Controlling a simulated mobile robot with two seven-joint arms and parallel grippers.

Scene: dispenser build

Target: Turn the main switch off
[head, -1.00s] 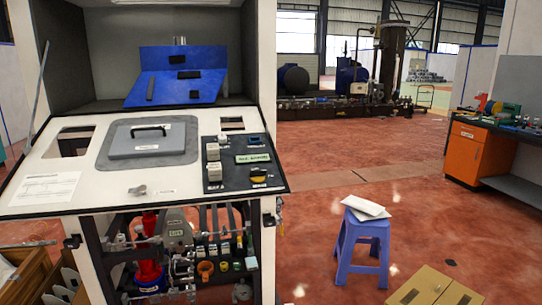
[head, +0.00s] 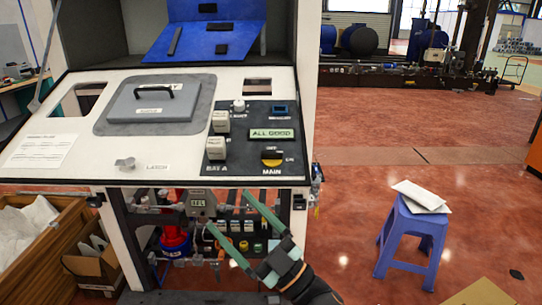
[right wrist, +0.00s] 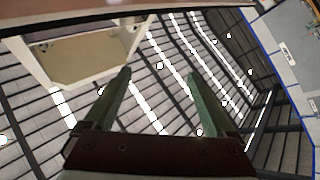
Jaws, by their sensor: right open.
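The main switch (head: 271,160) is a black and yellow knob above the label MAIN, at the lower right of the dark control panel (head: 238,167) in the head view. Its exact setting is too small to tell. My right gripper (head: 227,208) is open and empty, its green fingers reaching up and left, lower than the switch and in front of the cabinet's underside. In the right wrist view the open fingers (right wrist: 159,72) point toward the ceiling with nothing between them; the switch is not seen there. My left gripper is not in view.
The display (head: 271,134) reads ALL GOOD above the switch. Pale blocks (head: 216,148) stand on the panel's left side. A handled lid (head: 160,105) lies farther left. Pipes and valves fill the space below the panel. A blue stool (head: 408,235) stands on open floor at right.

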